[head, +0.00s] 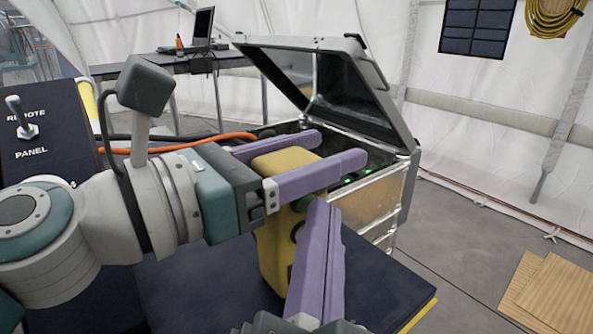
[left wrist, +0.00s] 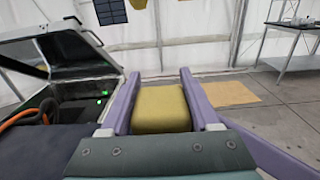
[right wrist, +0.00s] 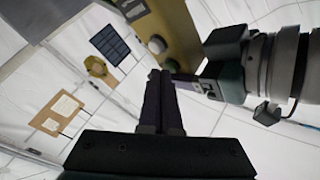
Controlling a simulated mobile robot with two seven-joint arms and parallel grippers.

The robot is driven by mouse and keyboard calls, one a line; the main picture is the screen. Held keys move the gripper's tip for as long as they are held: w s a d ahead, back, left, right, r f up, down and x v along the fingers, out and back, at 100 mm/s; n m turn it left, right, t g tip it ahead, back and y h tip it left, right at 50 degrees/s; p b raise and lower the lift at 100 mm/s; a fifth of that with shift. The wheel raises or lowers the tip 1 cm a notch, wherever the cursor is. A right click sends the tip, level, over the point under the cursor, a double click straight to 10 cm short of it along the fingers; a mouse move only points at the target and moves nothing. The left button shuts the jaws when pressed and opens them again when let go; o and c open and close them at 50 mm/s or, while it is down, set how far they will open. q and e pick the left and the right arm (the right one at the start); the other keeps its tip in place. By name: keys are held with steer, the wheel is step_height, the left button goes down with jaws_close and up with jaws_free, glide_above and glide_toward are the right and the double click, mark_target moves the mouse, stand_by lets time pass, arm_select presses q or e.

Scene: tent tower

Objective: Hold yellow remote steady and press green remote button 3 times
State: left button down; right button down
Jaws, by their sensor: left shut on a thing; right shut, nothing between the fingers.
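The yellow remote (head: 272,250) stands upright, its top between the purple fingers of my left gripper (head: 340,147). The left wrist view shows the top of the remote (left wrist: 160,108) between both fingers. My right gripper (head: 327,203) is shut and empty, fingertips pointing up at the button.
A dark table top (head: 375,290) with a yellow edge is under the remote. An open case (head: 385,200) with small green lights stands behind it. An orange cable (head: 185,145) runs behind my left arm. A remote panel (head: 35,150) with a lever is at the left.

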stand_by(0.5)
steer(key=shift+s+d, duration=0.45)
steer(key=shift+s, duration=0.25)
steer(key=shift+s+d, duration=0.75)
steer(key=shift+s, duration=0.25)
steer(key=shift+s+d, duration=0.7)
steer(key=shift+s, duration=0.25)
arm_select(q)
steer(key=shift+c, duration=0.2)
jaws_free()
steer(key=shift+a, duration=0.1)
